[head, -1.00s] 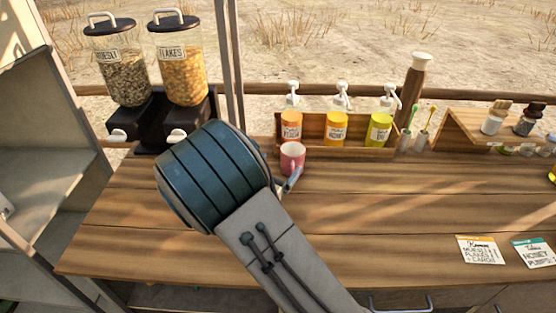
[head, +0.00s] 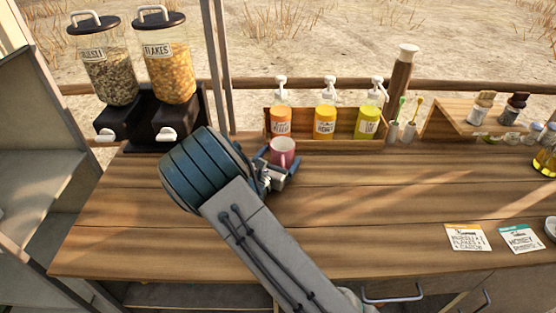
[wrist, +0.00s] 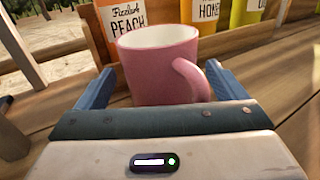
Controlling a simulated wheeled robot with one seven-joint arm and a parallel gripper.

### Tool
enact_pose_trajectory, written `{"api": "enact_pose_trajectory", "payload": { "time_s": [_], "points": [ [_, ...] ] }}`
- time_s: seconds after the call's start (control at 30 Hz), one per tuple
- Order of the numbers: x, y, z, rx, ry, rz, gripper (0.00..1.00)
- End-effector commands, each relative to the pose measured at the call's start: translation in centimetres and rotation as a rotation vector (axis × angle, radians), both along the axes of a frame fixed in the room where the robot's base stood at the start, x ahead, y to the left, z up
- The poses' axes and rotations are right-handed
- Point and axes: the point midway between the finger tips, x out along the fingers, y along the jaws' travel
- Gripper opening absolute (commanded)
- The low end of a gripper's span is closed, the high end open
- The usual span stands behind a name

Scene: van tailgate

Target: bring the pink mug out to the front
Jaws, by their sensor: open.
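The pink mug (head: 282,152) stands upright on the wooden counter, just in front of the pump bottle rack. It also shows in the wrist view (wrist: 155,65), with its handle toward the right and its lower part hidden by my gripper body. My gripper (head: 277,166) is open, low over the counter. Its blue fingers reach along the left and right of the mug, and in the wrist view (wrist: 157,85) the mug stands between them. I cannot tell whether either finger touches it.
The pump bottle rack (head: 345,131) stands close behind the mug. Two cereal dispensers (head: 166,75) and a post (head: 218,65) are at the left. Cards (head: 467,237) lie at the front right. The counter (head: 370,190) is clear right of my arm.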

Motion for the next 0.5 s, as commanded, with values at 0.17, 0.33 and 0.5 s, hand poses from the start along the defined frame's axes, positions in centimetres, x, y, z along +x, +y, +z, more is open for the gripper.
{"api": "enact_pose_trajectory", "payload": {
  "time_s": [0.17,0.33,0.5],
  "points": [
    [-0.01,-0.06,0.0,0.0,0.0,-0.001,0.75],
    [0.0,-0.08,0.01,0.0,0.0,-0.002,0.41],
    [-0.48,-0.06,0.02,-0.001,0.0,-0.002,0.41]
  ]
}}
